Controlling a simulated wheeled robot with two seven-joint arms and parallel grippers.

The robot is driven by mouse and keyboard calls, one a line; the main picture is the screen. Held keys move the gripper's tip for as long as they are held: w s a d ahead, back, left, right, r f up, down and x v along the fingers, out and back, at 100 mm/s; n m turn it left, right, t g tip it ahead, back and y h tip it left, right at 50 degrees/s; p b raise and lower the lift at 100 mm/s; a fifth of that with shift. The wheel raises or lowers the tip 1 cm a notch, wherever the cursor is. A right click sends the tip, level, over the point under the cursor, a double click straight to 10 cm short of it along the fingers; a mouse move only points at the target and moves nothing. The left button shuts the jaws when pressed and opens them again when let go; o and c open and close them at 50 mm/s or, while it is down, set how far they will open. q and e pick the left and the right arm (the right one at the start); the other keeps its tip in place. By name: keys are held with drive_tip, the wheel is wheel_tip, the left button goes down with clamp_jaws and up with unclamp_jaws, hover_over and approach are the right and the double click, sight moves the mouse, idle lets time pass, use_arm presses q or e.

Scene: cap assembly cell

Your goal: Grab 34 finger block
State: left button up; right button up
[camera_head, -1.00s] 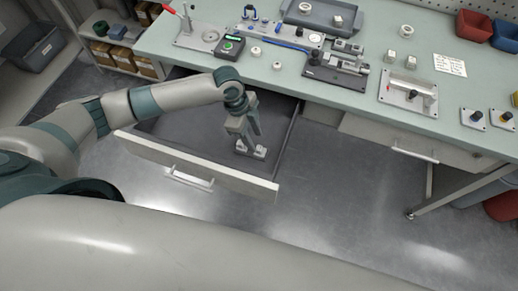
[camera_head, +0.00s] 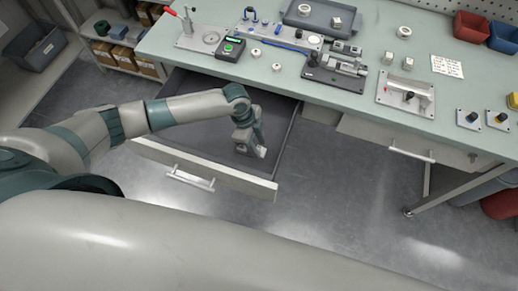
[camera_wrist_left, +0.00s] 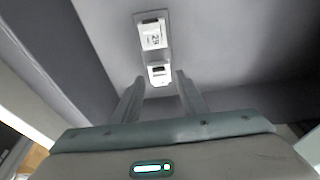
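My left gripper (camera_head: 250,148) reaches down into the open drawer and hides part of what lies there. In the left wrist view its two fingers (camera_wrist_left: 160,84) are apart. A small white block (camera_wrist_left: 159,74) sits just ahead of and between the fingertips, apart from them as far as I can see. Beyond it lies a larger white block (camera_wrist_left: 152,35) with dark marking on its face, too small to read. In the head view a pale block (camera_head: 261,152) shows beside the gripper. I cannot tell which is the 34 finger block. My right gripper is not in view.
The grey drawer (camera_head: 190,101) is pulled out below the green workbench (camera_head: 300,78), with a pale front panel (camera_head: 232,179) and side walls around my gripper. The bench holds fixtures, a grey tray (camera_head: 318,32) and small round parts. Much of the drawer floor is bare.

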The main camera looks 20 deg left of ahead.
sight(258, 148)
use_arm(q)
clamp_jaws()
drive_tip(key=shift+r, duration=0.15)
drive_tip(key=shift+w+r+b, duration=0.1)
drive_tip(key=shift+r+b, duration=0.2)
drive_tip(key=shift+r, duration=0.35)
wheel_tip(258, 148, up, 8)
drive_tip(key=b, duration=0.2)
drive_tip(key=shift+r, duration=0.25)
